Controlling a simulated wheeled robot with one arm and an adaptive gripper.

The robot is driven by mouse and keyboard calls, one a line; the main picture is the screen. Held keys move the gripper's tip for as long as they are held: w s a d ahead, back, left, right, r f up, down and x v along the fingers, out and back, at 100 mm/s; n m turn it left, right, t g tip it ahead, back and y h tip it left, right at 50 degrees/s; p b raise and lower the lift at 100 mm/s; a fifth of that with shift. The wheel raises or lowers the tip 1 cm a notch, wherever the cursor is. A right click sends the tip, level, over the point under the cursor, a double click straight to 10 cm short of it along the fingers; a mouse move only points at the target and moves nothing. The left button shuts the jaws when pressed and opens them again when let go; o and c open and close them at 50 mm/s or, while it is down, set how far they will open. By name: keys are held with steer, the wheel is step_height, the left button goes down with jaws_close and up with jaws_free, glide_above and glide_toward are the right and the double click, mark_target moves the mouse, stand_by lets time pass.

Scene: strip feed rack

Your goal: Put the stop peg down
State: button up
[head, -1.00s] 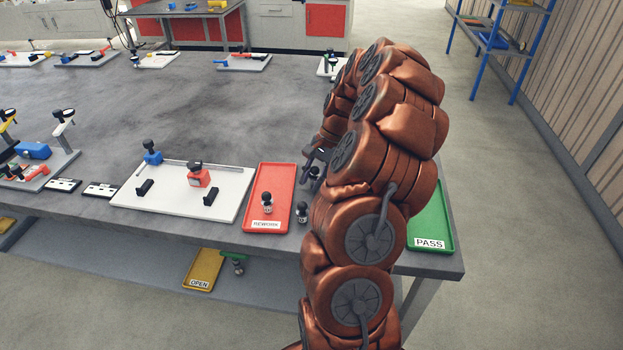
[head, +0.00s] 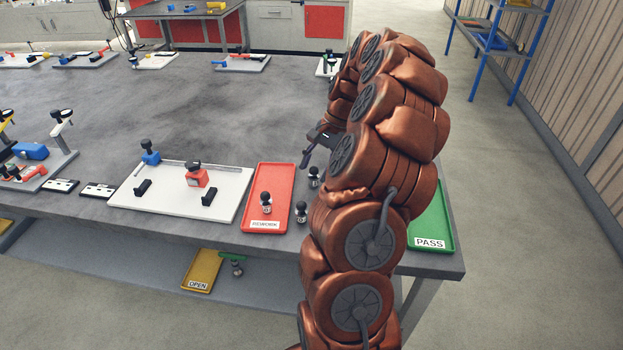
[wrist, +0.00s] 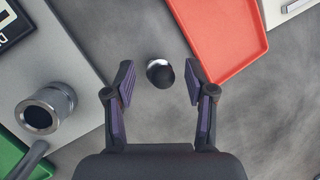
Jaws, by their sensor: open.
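A stop peg with a black ball top and a silver base (head: 314,178) stands upright on the grey table, right of the red REWORK tray. In the wrist view, a peg (wrist: 160,73) shows from above between and beyond my fingertips, apparently the same one. My gripper (wrist: 158,80) is open and empty; it also shows in the head view (head: 312,150), raised above this peg and apart from it. A similar peg (head: 301,212) stands nearer the table's front edge, and another (head: 266,203) stands in the red tray.
The red REWORK tray (head: 273,177) lies left of the pegs, beside a white board (head: 226,206) with a red clamp. A green PASS tray (head: 440,225) lies right of my arm. The wrist view shows a metal cylinder (wrist: 45,110) on a grey plate at left.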

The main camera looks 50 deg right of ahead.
steer(key=b+v, duration=0.1)
steer(key=v, duration=0.7)
steer(key=shift+s+r, duration=0.1)
steer(key=shift+r, duration=0.05)
steer(key=s+a+r+n+g+h, duration=0.15)
steer(key=a+n, duration=0.35)
steer(key=a, duration=0.8)
steer(key=s+a+r+n+g, duration=0.15)
steer(key=a+n, duration=0.25)
steer(key=a, duration=0.9)
steer(key=s+a+f+n+h, duration=0.1)
steer(key=s+a+f+n, duration=0.2)
steer(key=s, duration=0.6)
steer(key=s+a+f+n+h, duration=0.2)
steer(key=s+a+f+n, duration=0.1)
steer(key=s+a, duration=0.4)
steer(key=s+f, duration=0.1)
steer(key=s, duration=0.2)
steer(key=shift+f+n, duration=0.3)
steer(key=shift+f, duration=0.05)
